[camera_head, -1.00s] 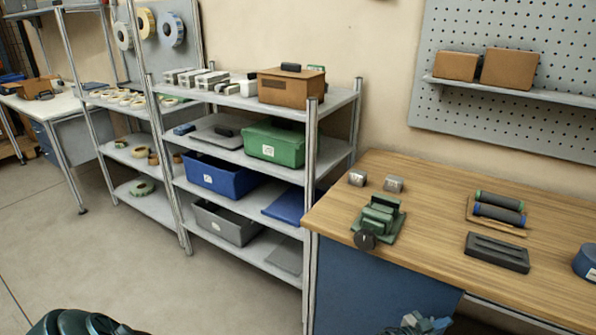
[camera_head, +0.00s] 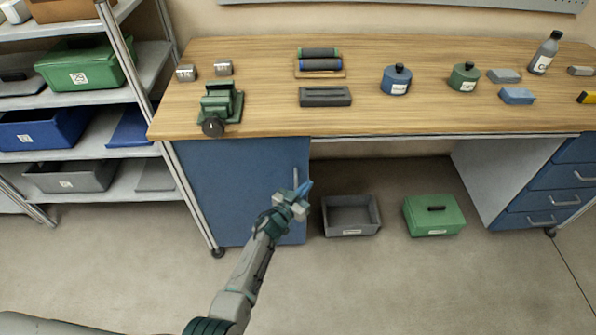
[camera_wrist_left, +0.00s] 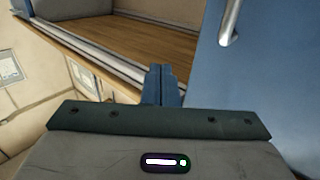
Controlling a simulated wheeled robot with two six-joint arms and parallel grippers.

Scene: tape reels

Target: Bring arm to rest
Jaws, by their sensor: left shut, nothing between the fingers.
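My left gripper (camera_head: 302,190) is in front of the blue cabinet door (camera_head: 236,190) under the workbench, near the door's upright handle. Its blue fingers are together with nothing between them. The left wrist view shows the two closed fingers (camera_wrist_left: 162,85), with the blue door on the right and a brown surface behind a pale rail beyond them. I cannot tell whether the fingertips touch the door. My left arm reaches up from the bottom of the head view. My right gripper is not in view.
A metal shelf (camera_head: 110,152) stands left. The front floor is clear.

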